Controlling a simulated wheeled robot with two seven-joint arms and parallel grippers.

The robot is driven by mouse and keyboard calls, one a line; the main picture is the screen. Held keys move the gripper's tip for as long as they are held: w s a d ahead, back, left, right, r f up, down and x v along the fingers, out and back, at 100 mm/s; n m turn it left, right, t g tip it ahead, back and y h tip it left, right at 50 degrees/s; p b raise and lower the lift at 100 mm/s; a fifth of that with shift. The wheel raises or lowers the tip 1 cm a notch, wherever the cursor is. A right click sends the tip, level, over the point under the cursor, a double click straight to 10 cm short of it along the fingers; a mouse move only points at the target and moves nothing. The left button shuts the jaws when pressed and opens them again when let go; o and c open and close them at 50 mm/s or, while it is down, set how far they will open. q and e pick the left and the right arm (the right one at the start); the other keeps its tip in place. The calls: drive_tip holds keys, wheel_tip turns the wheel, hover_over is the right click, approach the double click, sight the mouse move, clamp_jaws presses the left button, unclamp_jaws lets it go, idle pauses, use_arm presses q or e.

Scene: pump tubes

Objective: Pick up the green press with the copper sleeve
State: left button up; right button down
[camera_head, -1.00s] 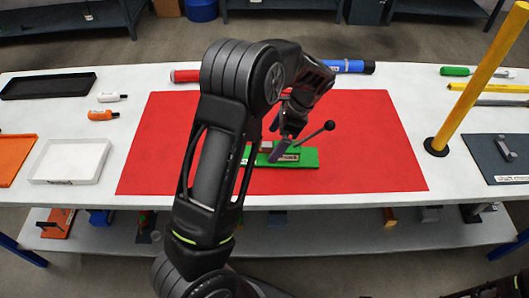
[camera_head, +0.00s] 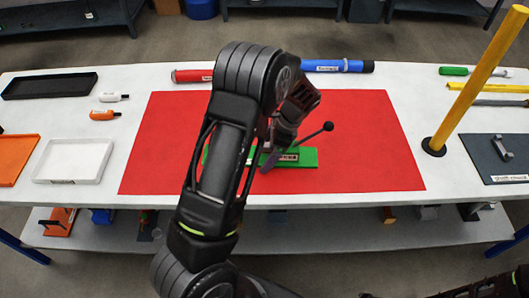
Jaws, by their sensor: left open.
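The green press has a flat green base (camera_head: 308,157) lying on the red mat (camera_head: 370,150), with a labelled block and a lever ending in a black ball (camera_head: 328,126) that points up to the right. My left gripper (camera_head: 270,153) is down at the press, over the middle of its base, and is open. Its arm hides much of the press's left part. I cannot make out the copper sleeve, nor whether the fingers touch the press. My right gripper is not in view.
Red (camera_head: 192,75) and blue (camera_head: 338,66) tubes lie along the mat's back edge. A yellow post (camera_head: 470,90) stands at right beside a dark plate (camera_head: 495,160). Black, white (camera_head: 72,160) and orange trays are at left. The mat's right side is clear.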

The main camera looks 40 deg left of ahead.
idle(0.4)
use_arm(q)
clamp_jaws()
idle(0.9)
